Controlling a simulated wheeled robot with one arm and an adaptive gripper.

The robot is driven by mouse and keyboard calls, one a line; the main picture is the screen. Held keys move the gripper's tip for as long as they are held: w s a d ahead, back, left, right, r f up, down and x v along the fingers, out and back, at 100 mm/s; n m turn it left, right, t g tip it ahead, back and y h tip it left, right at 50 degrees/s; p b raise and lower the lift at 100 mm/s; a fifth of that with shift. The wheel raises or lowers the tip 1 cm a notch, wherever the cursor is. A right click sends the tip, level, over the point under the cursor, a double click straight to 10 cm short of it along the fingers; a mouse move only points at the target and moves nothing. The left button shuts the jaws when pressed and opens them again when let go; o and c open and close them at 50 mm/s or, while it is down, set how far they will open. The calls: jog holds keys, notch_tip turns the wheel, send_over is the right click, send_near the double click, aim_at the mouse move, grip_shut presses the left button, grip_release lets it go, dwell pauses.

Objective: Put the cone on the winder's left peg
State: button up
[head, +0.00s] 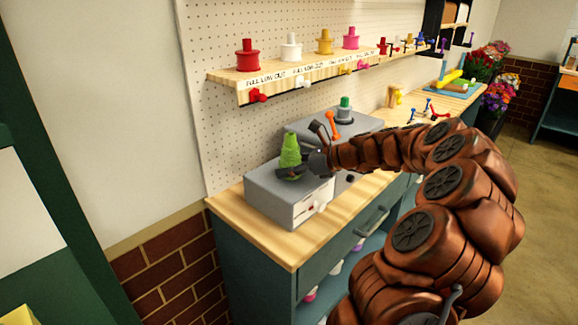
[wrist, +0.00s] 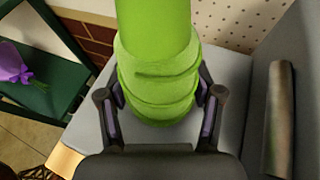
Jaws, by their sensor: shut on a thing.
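The green cone (head: 289,152) stands upright over the top of the grey winder box (head: 272,203) at the left end of the bench. My gripper (head: 298,171) reaches in from the right and is shut around the cone's lower part. In the wrist view the cone (wrist: 155,40) fills the space between both fingers (wrist: 159,95), over the grey top. The left peg is not visible; the cone and gripper hide that spot. I cannot tell whether the cone is around the peg or only above it.
An orange-handled lever (head: 331,124) stands just behind my gripper. A green-topped spool (head: 345,108) sits on the grey box farther back. The shelf (head: 300,82) above holds several coloured spools. Bare wooden bench (head: 303,246) shows in front of the winder.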

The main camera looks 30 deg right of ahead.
jog(key=shift+f, duration=0.1)
jog(key=o, duration=1.2)
jog(key=shift+d, duration=0.15)
jog(key=v, duration=0.6)
jog(key=shift+b, duration=0.4)
jog(key=shift+s+d+r, duration=0.25)
jog(key=shift+s+r, duration=0.2)
jog(key=shift+s, duration=0.1)
